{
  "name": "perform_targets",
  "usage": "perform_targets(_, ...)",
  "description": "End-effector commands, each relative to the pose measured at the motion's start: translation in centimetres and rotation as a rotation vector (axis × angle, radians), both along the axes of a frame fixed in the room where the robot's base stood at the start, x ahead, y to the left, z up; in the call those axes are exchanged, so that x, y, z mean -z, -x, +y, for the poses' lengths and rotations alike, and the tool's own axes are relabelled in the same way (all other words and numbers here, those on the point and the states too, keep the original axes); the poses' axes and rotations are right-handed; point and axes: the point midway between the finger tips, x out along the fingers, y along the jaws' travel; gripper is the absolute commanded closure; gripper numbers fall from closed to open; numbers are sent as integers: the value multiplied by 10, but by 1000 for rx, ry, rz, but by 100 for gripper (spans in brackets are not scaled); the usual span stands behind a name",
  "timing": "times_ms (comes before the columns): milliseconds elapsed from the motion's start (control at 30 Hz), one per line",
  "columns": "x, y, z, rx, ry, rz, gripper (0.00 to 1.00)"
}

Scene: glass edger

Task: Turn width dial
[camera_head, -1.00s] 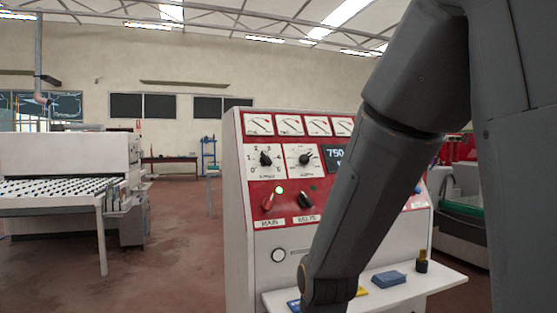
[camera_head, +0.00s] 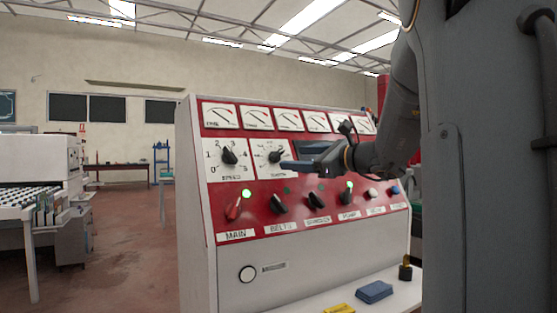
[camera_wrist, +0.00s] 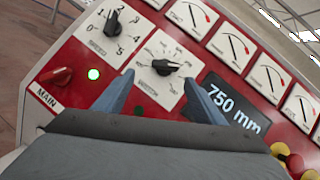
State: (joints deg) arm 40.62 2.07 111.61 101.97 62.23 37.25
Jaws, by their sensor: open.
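The black dial with a pointer and white scale plate (camera_head: 275,157) sits right of the speed dial (camera_head: 229,157) on the red panel; its label is too small to read. In the wrist view this dial (camera_wrist: 165,67) lies between and just beyond the fingertips. My gripper (camera_wrist: 158,80) is open, its two blue-grey fingers spread to either side of the dial; I cannot tell whether they touch it. In the head view my gripper (camera_head: 284,166) comes in from the right at the dial's lower right edge. A display reading 750 mm (camera_wrist: 234,101) is right of the dial.
The red MAIN switch (camera_head: 233,208) and several black switches are below the dials. A lit green lamp (camera_wrist: 94,74) is above MAIN. Gauges (camera_head: 256,118) line the top. A blue block (camera_head: 374,292) and yellow block (camera_head: 339,309) lie on the shelf.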

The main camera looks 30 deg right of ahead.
Motion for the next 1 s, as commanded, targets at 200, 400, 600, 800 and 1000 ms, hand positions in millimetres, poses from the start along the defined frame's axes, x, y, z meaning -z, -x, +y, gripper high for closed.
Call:
perform_targets(200, -9, -15, -7, 22, -20, -16, 36)
perform_targets(400, -9, -43, -2, 29, -19, -16, 36)
perform_targets(600, -8, -63, 4, 29, -16, -15, 36)
perform_targets(800, -7, -69, 7, 29, -16, -15, 36)
perform_targets(1000, -7, -69, 8, 27, -17, -15, 43)
